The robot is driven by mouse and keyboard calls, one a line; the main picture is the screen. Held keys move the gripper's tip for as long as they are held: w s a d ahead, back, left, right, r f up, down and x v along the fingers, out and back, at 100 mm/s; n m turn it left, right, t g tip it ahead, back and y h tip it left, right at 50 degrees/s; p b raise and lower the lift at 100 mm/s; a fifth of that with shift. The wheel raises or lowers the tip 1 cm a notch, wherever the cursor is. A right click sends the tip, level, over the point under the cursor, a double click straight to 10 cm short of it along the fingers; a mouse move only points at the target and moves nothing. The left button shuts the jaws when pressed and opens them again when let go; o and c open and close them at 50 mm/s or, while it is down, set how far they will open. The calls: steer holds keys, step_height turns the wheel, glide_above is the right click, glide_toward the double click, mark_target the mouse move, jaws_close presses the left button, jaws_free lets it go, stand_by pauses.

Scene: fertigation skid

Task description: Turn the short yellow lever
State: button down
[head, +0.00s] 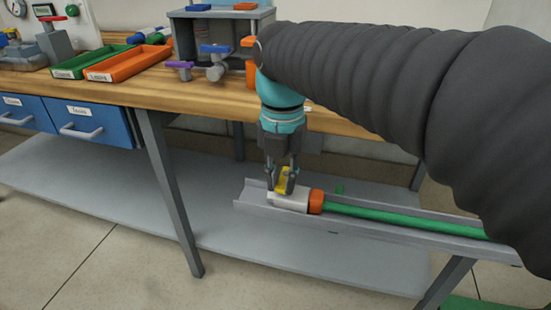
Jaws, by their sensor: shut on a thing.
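The short yellow lever (286,181) stands on a pale valve body (288,201) lying in a grey channel. An orange collar (316,202) joins the valve body to a green pipe (400,219) on the right. My gripper (281,184) comes down from above and is shut on the yellow lever, with its fingers around it. The fingers partly hide the lever, and its exact angle is hard to tell.
The grey channel (247,194) runs to the right beside the wooden bench (190,98). Green (77,70) and orange (125,66) trays and a grey skid with colored handles (215,50) stand on the bench. A lower grey shelf (110,188) is empty. My arm covers the right side.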

mark_target(282, 186)
stand_by(0.4)
steer(key=c, duration=1)
jaws_free()
steer(key=shift+c, duration=0.2)
step_height(282, 186, up, 12)
steer(key=s+d+f+m+t, duration=0.2)
steer(key=f+m, duration=0.4)
steer(key=m, duration=0.4)
steer(key=s+d+f+m+t, duration=0.1)
steer(key=s+d+f+m, duration=0.3)
steer(key=m, duration=0.7)
steer(key=s+d+f+m+t, duration=0.2)
steer(key=d+f+m, duration=0.3)
steer(key=f+m, duration=0.4)
steer(key=shift+s+d+m+t, duration=0.15)
steer(key=shift+s+m+t, duration=0.15)
steer(key=shift+s+m, duration=0.65)
